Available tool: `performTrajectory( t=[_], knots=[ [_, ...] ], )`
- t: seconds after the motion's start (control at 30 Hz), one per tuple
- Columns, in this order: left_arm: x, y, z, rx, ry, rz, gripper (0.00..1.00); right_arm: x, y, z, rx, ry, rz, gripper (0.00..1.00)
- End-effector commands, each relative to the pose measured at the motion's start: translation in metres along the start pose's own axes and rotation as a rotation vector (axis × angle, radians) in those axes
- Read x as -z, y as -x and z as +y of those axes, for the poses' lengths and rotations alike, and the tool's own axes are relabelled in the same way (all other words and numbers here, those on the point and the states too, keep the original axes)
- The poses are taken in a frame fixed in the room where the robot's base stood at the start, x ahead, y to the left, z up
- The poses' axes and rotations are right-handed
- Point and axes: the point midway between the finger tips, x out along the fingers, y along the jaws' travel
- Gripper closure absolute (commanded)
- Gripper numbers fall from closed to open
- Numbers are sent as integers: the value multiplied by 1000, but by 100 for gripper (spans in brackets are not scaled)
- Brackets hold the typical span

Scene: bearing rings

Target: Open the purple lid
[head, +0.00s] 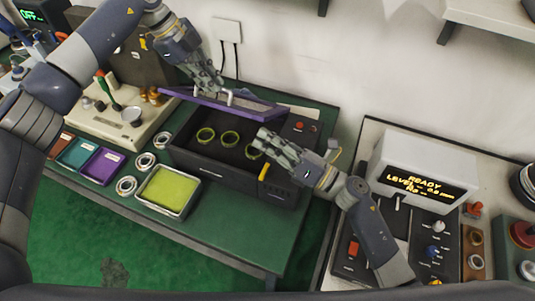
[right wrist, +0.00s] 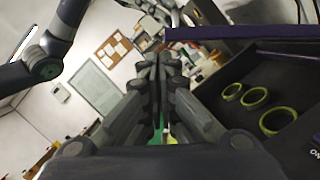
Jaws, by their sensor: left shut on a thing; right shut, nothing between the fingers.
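The purple lid (head: 262,111) is raised and tilted above the black box (head: 180,155), whose inside shows. My left gripper (head: 226,92) is shut on the lid's pale handle from above. Three yellow-green rings lie in the box: a left ring (head: 205,134), a middle ring (head: 229,138) and a right ring (head: 254,148), partly hidden by my right gripper. My right gripper (head: 263,135) is shut and empty over the box's right part, below the lid. In the right wrist view the lid's edge (right wrist: 238,32) runs along the top and my right gripper (right wrist: 153,65) is beside the box.
A tray with a yellow-green pad (head: 168,192) and several silver rings stand in front and left of the box. Small purple and teal bins (head: 101,166) are further left. A display unit (head: 425,170) reading READY stands on the right bench. The green table's front is clear.

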Motion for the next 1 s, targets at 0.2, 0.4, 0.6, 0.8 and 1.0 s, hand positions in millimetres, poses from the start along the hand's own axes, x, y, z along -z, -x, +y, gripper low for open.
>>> performTrajectory(
  t=[0.2, 0.4, 0.6, 0.8, 1.0],
  knots=[
    [-1, -7, -1, 2, 0, -3, 100, -4, -1, 0, 0, -1, 0, 100],
    [-1, -7, -1, 2, 0, -3, 100, -4, -1, 0, 0, 0, 0, 100],
    [-1, -7, -1, 2, 0, -3, 100, -20, -5, 2, -1, 3, 0, 100],
    [-1, -7, 0, 1, 0, -3, 100, -21, -4, 1, 2, 0, -1, 100],
    [0, -6, -1, 2, 0, -1, 70, -21, -4, -1, 6, 0, -2, 100]
  ],
)
